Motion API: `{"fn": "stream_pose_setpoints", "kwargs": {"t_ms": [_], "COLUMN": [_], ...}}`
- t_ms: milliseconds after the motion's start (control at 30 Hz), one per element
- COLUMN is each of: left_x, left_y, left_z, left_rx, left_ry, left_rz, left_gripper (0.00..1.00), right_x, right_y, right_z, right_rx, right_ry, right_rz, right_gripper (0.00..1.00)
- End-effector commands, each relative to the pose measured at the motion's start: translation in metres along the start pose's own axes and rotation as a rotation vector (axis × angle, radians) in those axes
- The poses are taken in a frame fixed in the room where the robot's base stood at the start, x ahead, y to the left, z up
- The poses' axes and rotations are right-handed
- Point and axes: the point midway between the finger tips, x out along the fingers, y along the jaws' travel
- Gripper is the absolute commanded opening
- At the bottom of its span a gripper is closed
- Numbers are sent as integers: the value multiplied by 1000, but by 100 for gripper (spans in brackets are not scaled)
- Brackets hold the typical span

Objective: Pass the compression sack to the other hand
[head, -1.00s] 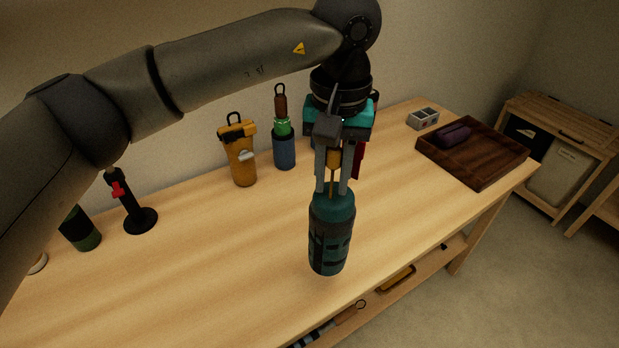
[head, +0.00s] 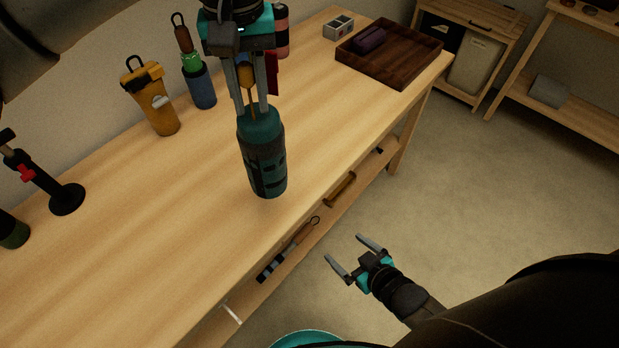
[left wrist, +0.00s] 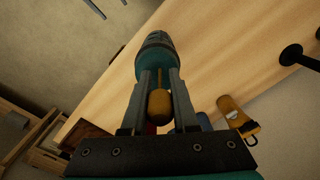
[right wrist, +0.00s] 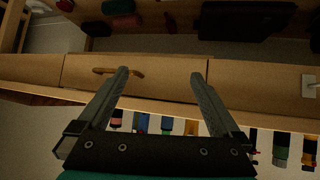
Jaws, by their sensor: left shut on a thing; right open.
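The compression sack (head: 263,155) is a teal and dark cylinder with dark straps. It hangs upright from my left gripper (head: 252,112), which is shut on its top, above the wooden bench. In the left wrist view the sack (left wrist: 156,52) extends beyond the fingers of the left gripper (left wrist: 157,75). My right gripper (head: 350,255) is open and empty, low in front of the bench and to the right of the sack. In the right wrist view the fingers of the right gripper (right wrist: 160,75) are spread with nothing between them.
The bench (head: 130,215) carries a yellow bag (head: 152,100), a blue cylinder (head: 200,87), a black stand (head: 66,198) and a dark wooden tray (head: 425,60). A lower shelf (head: 325,215) holds tools. Floor to the right is clear.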

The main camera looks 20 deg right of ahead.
Motion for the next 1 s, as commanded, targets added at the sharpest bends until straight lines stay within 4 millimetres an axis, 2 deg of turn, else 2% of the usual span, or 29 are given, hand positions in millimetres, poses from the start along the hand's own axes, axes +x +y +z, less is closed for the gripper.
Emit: {"fn": "stream_pose_setpoints", "kwargs": {"t_ms": [33,200,400,500,600,733,867,1000], "left_x": [-1,-1,-1,-1,-1,-1,-1,-1], "left_y": [0,0,0,0,0,0,0,0], "left_z": [0,0,0,0,0,0,0,0], "left_rx": [0,0,0,0,0,0,0,0], "left_ry": [1,1,1,1,1,1,1,1], "left_rz": [1,1,1,1,1,1,1,1], "left_gripper": [0,0,0,0,0,0,0,0], "right_x": [-5,-26,-64,-86,-105,-123,-130,-125], "right_y": [-2,-12,-30,-39,-47,-54,-58,-59], "right_z": [-23,-93,-172,-205,-230,-252,-262,-268], "right_rx": [-5,-14,-19,-16,-14,-11,-9,-9], "right_ry": [54,225,420,504,571,628,654,659], "right_rz": [-12,-57,-126,-161,-191,-218,-229,-230], "right_gripper": [100,100,100,100,100,100,100,100]}}
